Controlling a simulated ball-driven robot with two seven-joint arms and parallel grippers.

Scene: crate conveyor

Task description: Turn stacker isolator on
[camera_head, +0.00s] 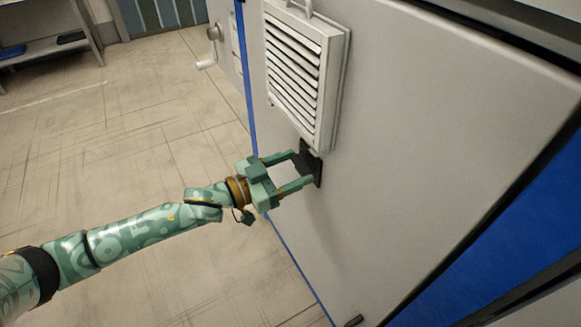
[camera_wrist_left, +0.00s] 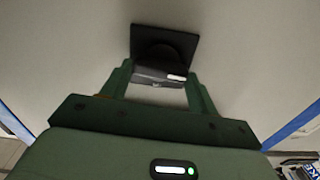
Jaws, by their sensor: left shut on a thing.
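The stacker isolator is a black rotary switch (camera_head: 318,171) on a dark square plate, fixed to the light grey cabinet panel below a louvred vent. It also shows in the left wrist view (camera_wrist_left: 162,52), where its knob carries a white mark at its right end. My left gripper (camera_head: 302,168) reaches it from the left, with its green fingers on either side of the knob. In the left wrist view the gripper (camera_wrist_left: 158,80) is shut on the knob. The fingertips hide part of the knob's sides. My right gripper is not in view.
The white louvred vent (camera_head: 294,75) juts out just above the switch. A crank-like handle (camera_head: 207,64) sticks out at the cabinet's far left. A shelf (camera_head: 45,45) stands at the back left. The tiled floor (camera_head: 130,140) on the left is mostly clear.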

